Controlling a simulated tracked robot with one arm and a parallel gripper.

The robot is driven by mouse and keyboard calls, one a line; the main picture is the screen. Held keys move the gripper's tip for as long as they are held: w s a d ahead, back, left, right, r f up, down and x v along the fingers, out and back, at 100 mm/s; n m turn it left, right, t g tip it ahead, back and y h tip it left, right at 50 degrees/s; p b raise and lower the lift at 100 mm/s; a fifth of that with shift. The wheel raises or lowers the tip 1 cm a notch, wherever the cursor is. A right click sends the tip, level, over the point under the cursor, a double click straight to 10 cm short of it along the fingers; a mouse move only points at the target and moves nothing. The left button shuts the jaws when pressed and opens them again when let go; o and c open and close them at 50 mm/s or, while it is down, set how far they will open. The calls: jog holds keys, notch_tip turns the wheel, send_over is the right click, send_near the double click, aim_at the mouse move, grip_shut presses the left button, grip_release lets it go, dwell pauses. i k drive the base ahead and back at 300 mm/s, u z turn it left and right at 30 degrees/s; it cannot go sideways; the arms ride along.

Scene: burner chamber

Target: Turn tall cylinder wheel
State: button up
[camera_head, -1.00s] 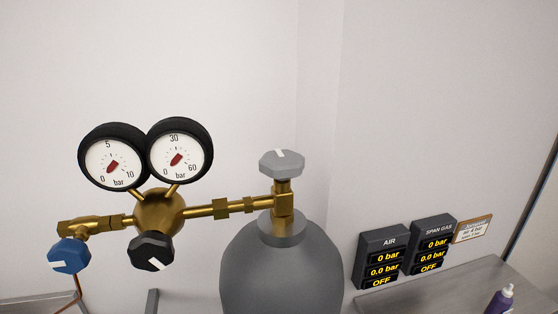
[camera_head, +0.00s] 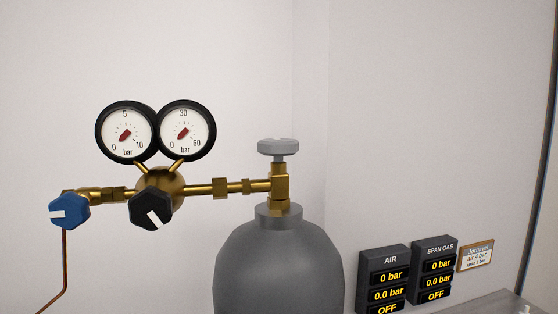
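The tall grey gas cylinder (camera_head: 279,262) stands upright at the lower middle of the view. Its grey wheel (camera_head: 278,147) sits on top of the brass valve (camera_head: 281,188), now seen almost edge-on. A brass regulator (camera_head: 160,187) extends left from the valve, with a black knob (camera_head: 151,210) and a blue knob (camera_head: 70,210), each with a white mark. Two round gauges stand above it: the left gauge (camera_head: 126,131) reads to 10 bar, the right gauge (camera_head: 186,130) to 60 bar. Both red needles point to the lower left, near zero. My gripper is not in view.
The AIR display (camera_head: 386,279) and SPAN GAS display (camera_head: 434,268) are at lower right, showing 0 bar, 0.0 bar and OFF. A small framed sign (camera_head: 476,256) hangs beside them. A bench edge (camera_head: 500,303) shows at lower right. Wall space above the wheel is clear.

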aim_at(277, 148)
jog(key=k, duration=1.05)
jog(key=z, duration=0.25)
jog(key=i, duration=0.9)
jog(key=z, duration=0.5)
jog(key=i, duration=1.1)
jog(key=z, duration=0.1)
